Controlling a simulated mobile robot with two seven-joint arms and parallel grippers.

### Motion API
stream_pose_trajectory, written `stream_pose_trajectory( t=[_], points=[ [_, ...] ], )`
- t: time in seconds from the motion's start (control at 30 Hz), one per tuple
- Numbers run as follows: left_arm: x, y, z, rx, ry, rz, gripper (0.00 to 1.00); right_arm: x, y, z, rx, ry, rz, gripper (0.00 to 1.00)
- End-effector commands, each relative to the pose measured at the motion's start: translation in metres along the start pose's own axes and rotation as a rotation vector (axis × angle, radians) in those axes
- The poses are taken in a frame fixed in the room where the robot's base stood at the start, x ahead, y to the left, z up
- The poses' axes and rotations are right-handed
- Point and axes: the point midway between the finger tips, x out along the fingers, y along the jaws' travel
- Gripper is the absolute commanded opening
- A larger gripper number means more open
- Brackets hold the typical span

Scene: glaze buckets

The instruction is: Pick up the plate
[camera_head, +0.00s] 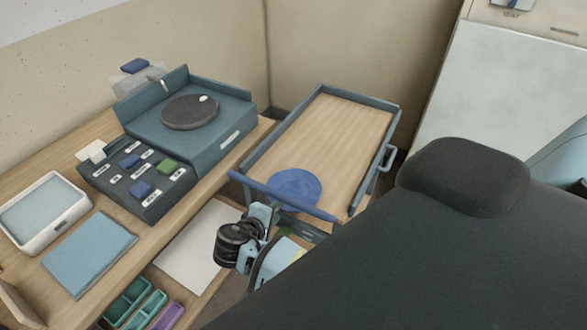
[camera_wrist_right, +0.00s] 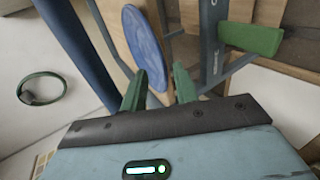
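The blue round plate (camera_head: 295,186) lies on the wooden top of a cart, at its near end by the blue rail. In the right wrist view the plate (camera_wrist_right: 143,42) shows tilted, its lower edge between my green fingertips. My right gripper (camera_wrist_right: 158,84) is open, with a gap between its fingers. I cannot tell whether the plate's edge is between the fingers or just beyond them. In the head view my right gripper (camera_head: 284,231) is just below the cart's near rail, its fingers mostly hidden. My left gripper is not in view.
The cart (camera_head: 338,135) has raised dark rims and a blue near rail (camera_head: 282,195); its top is otherwise clear. A workbench on the left holds a turntable unit (camera_head: 190,111), a button panel (camera_head: 137,178), a white tray (camera_head: 45,213) and a blue board (camera_head: 90,254).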

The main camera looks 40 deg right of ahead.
Motion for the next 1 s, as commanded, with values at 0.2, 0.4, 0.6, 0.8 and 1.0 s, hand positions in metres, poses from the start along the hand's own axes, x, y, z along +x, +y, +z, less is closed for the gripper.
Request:
stream_pose_trajectory(
  t=[0.2, 0.4, 0.6, 0.8, 1.0],
  points=[
    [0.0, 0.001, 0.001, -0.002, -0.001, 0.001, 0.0, 0.03, -0.004, 0.002, -0.001, -0.001, 0.002, 0.3],
    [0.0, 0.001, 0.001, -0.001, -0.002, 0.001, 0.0, 0.038, -0.004, 0.002, 0.0, -0.001, 0.001, 0.3],
    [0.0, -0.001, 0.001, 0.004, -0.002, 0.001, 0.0, 0.037, -0.003, 0.002, 0.0, 0.0, 0.001, 0.23],
    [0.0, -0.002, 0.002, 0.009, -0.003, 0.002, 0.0, 0.037, -0.003, 0.002, 0.0, 0.0, 0.001, 0.0],
    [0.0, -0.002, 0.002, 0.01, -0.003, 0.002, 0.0, 0.037, -0.003, 0.002, 0.001, 0.0, 0.001, 0.0]
  ],
)
